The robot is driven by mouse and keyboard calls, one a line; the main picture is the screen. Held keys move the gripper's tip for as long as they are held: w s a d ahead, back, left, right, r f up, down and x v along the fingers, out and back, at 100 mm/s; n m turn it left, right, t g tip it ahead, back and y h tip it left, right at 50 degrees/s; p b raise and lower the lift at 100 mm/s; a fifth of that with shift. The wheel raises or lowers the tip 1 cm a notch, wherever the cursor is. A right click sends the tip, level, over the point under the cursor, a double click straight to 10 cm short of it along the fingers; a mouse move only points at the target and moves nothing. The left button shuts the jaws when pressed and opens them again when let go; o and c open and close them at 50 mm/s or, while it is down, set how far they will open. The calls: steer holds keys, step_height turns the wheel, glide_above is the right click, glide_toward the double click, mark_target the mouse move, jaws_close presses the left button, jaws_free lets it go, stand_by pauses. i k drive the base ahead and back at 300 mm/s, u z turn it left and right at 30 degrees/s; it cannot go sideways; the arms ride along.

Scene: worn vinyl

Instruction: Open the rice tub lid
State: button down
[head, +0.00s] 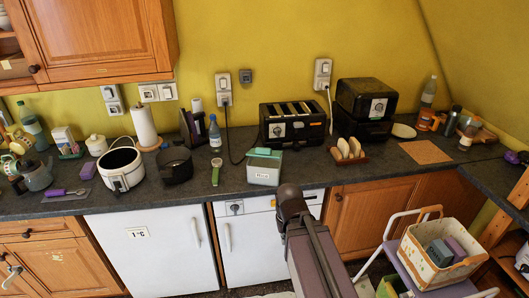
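The rice tub (264,176) is a small pale box with a label on its front, its writing too small to read for certain. It stands upright on the dark counter near the front edge, in front of the black toaster. A green lid part (264,153) shows along the back of its top. I cannot tell clearly whether the lid is closed or partly raised. My dark arm rises from the bottom of the head view and ends just right of and below the tub, apart from it in the picture. No gripper fingers show.
The black toaster (292,122) stands behind the tub, with its cord (233,150) hanging close by. A chair (396,235) bearing a basket (424,262) is at lower right. Some counter around the tub is clear.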

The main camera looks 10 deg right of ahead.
mark_target(261, 151)
steer(key=u, duration=1.65)
steer(key=i, duration=1.1)
steer(key=z, duration=0.95)
